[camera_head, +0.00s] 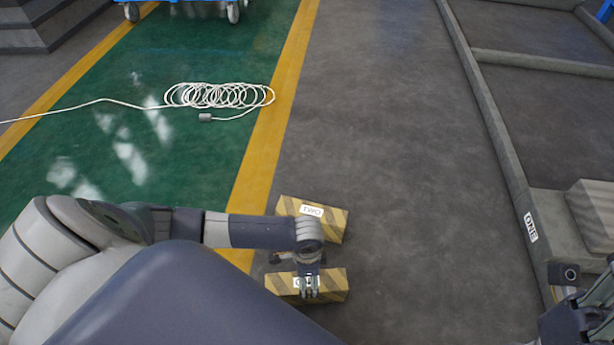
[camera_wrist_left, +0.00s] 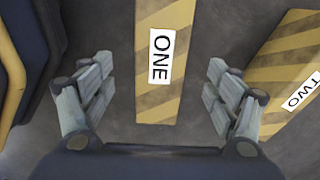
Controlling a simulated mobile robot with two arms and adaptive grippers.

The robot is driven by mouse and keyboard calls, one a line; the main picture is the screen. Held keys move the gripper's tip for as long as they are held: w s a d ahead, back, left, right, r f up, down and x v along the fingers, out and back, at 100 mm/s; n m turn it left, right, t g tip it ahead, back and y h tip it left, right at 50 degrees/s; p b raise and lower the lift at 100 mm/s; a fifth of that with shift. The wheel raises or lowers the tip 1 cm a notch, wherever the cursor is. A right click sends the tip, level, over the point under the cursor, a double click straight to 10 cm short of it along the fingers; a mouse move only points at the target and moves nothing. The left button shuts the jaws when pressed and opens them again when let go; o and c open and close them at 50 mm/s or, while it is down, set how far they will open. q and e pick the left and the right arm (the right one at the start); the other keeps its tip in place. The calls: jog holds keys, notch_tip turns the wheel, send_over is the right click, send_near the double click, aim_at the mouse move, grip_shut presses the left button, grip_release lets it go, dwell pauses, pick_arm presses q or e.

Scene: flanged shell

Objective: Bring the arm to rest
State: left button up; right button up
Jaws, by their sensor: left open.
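My left gripper (camera_head: 309,289) is at the lower middle of the head view, over a yellow-and-grey striped block labelled ONE (camera_head: 335,284). In the left wrist view its two fingers (camera_wrist_left: 160,98) are wide apart, and the block labelled ONE (camera_wrist_left: 160,25) shows between them without contact that I can see. The height of the gripper above the block is hard to tell. A second striped block labelled TWO (camera_head: 330,222) lies just beyond; it also shows at the right of the left wrist view (camera_wrist_left: 285,50).
A grey raised structure with a label ONE (camera_head: 531,227) runs along the right side. A coiled white cable (camera_head: 215,95) lies on the green floor at the upper left. A blue wheeled cart (camera_head: 185,2) shows at the top. The grey floor (camera_head: 410,150) between is clear.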

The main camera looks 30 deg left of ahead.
pick_arm(q)
jog(key=shift+r, duration=0.3)
dwell(0.4)
